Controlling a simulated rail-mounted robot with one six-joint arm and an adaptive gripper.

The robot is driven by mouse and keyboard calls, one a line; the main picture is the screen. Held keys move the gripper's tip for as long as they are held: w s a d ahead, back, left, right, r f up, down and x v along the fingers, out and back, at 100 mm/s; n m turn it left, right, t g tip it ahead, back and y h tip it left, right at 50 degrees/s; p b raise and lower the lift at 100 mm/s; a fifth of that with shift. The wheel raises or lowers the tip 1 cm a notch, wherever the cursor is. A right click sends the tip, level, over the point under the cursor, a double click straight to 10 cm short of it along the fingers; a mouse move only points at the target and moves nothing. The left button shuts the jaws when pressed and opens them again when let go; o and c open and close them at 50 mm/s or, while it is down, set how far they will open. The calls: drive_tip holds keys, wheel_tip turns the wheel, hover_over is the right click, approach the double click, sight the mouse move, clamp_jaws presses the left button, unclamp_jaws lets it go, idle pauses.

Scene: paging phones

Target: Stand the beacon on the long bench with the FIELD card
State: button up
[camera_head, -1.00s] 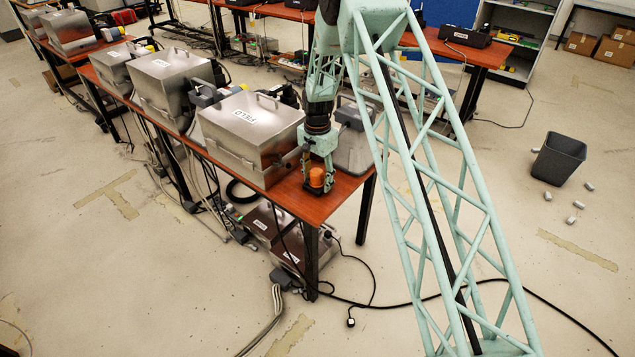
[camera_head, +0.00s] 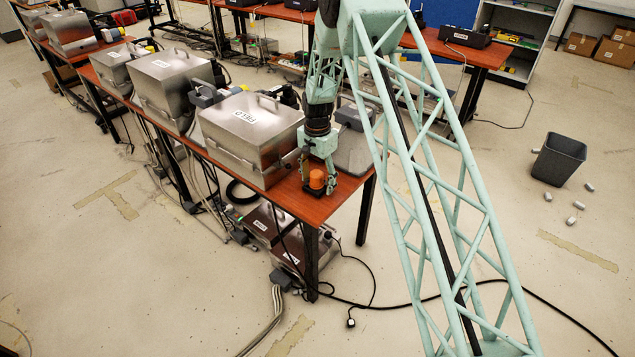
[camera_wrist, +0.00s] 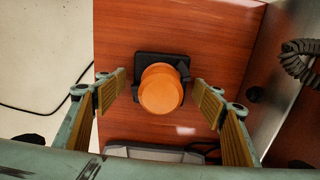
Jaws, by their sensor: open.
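The orange beacon (camera_head: 317,179) stands upright on its dark base near the front right end of the long red-brown bench (camera_head: 325,205). The wrist view shows the beacon (camera_wrist: 161,90) from above, on the bare bench top (camera_wrist: 225,40). My gripper (camera_head: 319,172) is just above and around the beacon, pointing down. In the wrist view my gripper (camera_wrist: 162,92) is open, with one finger on each side of the beacon and a gap on both sides. The FIELD card (camera_head: 244,116) is on the metal case (camera_head: 240,145) left of the beacon, on the same bench.
More metal cases (camera_head: 170,85) stand further along the bench. Other cases (camera_head: 285,240) lie on the floor under its end. A black cable (camera_head: 420,302) runs over the floor. A dark bin (camera_head: 559,158) stands at the right among small pale cylinders.

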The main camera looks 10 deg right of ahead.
drive_tip(key=shift+r, duration=0.1)
wheel_tip(320, 180, up, 10)
drive_tip(key=shift+r+p, duration=0.1)
drive_tip(key=shift+p, duration=0.65)
drive_tip(key=shift+r, duration=0.9)
